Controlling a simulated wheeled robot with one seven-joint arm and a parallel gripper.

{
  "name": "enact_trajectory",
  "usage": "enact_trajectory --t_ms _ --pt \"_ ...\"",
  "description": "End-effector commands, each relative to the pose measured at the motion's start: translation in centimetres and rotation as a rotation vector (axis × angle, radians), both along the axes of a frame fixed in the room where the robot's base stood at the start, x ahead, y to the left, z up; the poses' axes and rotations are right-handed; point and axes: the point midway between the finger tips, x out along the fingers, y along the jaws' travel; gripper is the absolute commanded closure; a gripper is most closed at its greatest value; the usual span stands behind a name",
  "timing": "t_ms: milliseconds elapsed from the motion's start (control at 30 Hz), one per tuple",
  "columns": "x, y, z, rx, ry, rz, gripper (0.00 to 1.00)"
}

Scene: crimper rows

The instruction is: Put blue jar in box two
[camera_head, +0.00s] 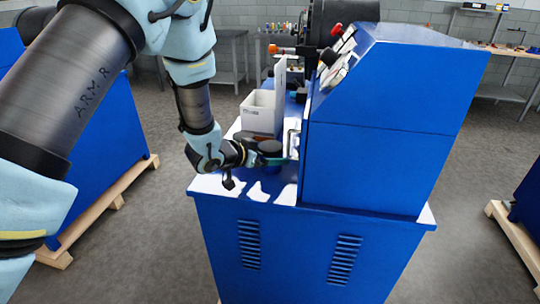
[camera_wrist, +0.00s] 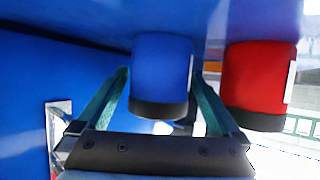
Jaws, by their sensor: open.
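The blue jar (camera_wrist: 161,72), with a black end, is in the middle of the wrist view. My gripper (camera_wrist: 161,90) is open, with one green finger on each side of the jar; I cannot tell whether they touch it. In the head view my gripper (camera_head: 275,158) is low over the top of the blue machine, in front of a white box (camera_head: 260,118). My gripper largely hides the jar there. A small label shows on the box, but I cannot read it, so I cannot tell if it is box two.
A red jar (camera_wrist: 254,82) stands close to the right of the blue jar in the wrist view. The tall blue machine housing (camera_head: 375,130) rises just right of my gripper. An upright white panel (camera_head: 280,95) stands by the box.

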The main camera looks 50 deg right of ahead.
Motion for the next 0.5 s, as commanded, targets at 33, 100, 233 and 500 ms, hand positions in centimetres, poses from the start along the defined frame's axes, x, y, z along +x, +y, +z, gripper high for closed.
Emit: enact_trajectory --t_ms 33,100,233,500 --pt "0.0 0.0 0.4 0.0 -0.001 0.0 0.0" --pt "0.1 0.7 0.4 0.0 0.0 0.001 0.0" --pt "0.2 2.7 1.3 -0.002 0.001 0.004 0.0" --pt "0.2 7.7 3.8 -0.002 -0.001 0.003 0.0"
